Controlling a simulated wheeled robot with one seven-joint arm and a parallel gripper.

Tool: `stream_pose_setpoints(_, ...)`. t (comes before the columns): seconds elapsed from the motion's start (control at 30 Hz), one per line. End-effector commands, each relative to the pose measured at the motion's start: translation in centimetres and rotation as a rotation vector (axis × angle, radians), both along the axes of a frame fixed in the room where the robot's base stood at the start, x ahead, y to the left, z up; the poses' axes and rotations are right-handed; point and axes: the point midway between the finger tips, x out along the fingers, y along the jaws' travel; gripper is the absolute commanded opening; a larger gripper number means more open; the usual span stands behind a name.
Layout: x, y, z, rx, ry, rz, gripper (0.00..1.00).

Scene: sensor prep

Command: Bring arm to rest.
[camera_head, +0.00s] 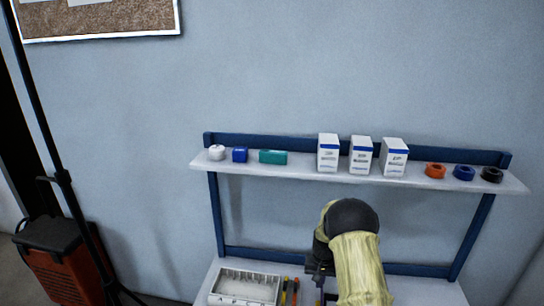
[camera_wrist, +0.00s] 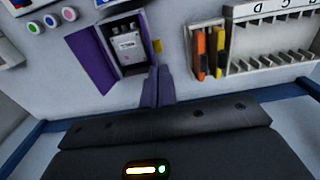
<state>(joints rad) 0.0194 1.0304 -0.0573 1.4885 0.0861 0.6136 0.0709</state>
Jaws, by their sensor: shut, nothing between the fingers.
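My arm (camera_head: 355,262) is bent over the workbench, its pale yellow sleeve and dark rounded joint in front of the shelf frame. My gripper (camera_wrist: 158,72) shows in the wrist view as two dark purplish fingers close together, with nothing between them. They point toward the bench top, just below an open purple case (camera_wrist: 92,58) in the picture. Whether the fingertips touch the case or the bench is not clear. In the head view the gripper is mostly hidden by my arm.
The purple case holds white containers (camera_wrist: 125,44). Right of it are orange and yellow tools (camera_wrist: 209,50) and a white slotted rack (camera_wrist: 234,68). A shelf (camera_head: 300,171) above the bench carries white boxes (camera_head: 361,156) and coloured rolls (camera_head: 435,170). A black stand (camera_head: 64,178) is at left.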

Motion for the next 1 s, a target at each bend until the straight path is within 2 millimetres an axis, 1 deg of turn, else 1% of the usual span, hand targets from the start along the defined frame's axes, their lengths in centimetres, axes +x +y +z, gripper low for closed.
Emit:
stream_pose_setpoints(0.03,-0.4,0.2,2.0,0.001,-0.011,0.005,0.00)
stream_pose_setpoints(0.17,-2.4,0.5,6.6,0.000,-0.036,0.022,0.00)
stream_pose_setpoints(0.2,-3.1,0.7,8.0,0.000,-0.045,0.028,0.00)
stream_pose_setpoints(0.37,-6.6,1.2,13.3,-0.001,-0.078,0.054,0.00)
stream_pose_setpoints(0.5,-10.1,1.7,17.3,-0.003,-0.106,0.077,0.00)
stream_pose_setpoints(0.67,-14.6,2.1,21.3,-0.006,-0.139,0.107,0.00)
stream_pose_setpoints(0.8,-18.9,2.5,24.2,-0.010,-0.166,0.134,0.00)
stream_pose_setpoints(0.87,-20.8,2.7,25.2,-0.013,-0.180,0.145,0.00)
stream_pose_setpoints(0.9,-22.1,2.8,25.8,-0.014,-0.188,0.153,0.00)
stream_pose_setpoints(1.0,-25.1,2.9,26.9,-0.018,-0.206,0.172,0.00)
